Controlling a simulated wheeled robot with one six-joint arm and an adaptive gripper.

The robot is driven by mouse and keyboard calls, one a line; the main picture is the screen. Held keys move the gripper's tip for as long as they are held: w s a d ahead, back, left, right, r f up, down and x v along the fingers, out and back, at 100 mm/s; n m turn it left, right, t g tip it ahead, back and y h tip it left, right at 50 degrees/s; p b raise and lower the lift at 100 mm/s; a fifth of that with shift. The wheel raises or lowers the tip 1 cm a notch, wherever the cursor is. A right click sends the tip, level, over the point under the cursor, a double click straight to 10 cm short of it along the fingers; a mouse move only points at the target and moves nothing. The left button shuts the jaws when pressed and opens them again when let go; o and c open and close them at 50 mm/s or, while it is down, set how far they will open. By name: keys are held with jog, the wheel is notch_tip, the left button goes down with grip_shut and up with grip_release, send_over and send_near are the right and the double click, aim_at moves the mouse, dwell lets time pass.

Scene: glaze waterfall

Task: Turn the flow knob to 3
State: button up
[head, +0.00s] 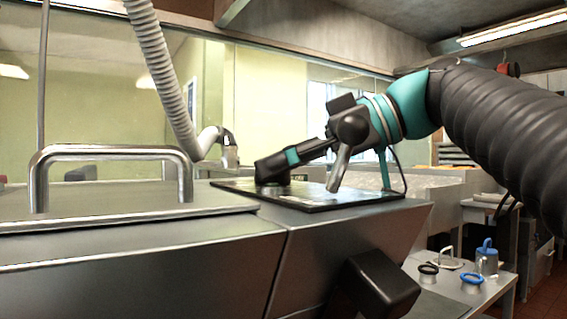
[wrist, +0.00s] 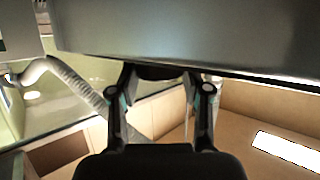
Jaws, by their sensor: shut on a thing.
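Most of the knob is hidden by the gripper in the head view. No number or pointer can be read.
A metal bar handle (head: 110,152) stands on the lid at left. A ribbed white hose (head: 160,70) hangs beyond the gripper. A side table (head: 440,284) at lower right holds a blue-lidded jug (head: 487,261) and small ring-shaped things. A black block (head: 378,285) juts out in front.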

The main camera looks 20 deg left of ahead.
jog(key=shift+s+f+m+t+b, duration=0.15)
jog(key=shift+f+m+t+b, duration=0.05)
jog(key=shift+m+t+b, duration=0.25)
jog(key=shift+r+m+t, duration=0.1)
jog(key=shift+m+t, duration=0.15)
jog(key=shift+t, duration=0.1)
jog(key=o, duration=1.1)
jog(key=shift+o, duration=0.2)
jog(key=shift+r, duration=0.1)
jog(key=shift+d+r, duration=0.2)
jog(key=shift+d, duration=0.25)
jog(key=v, duration=1.1)
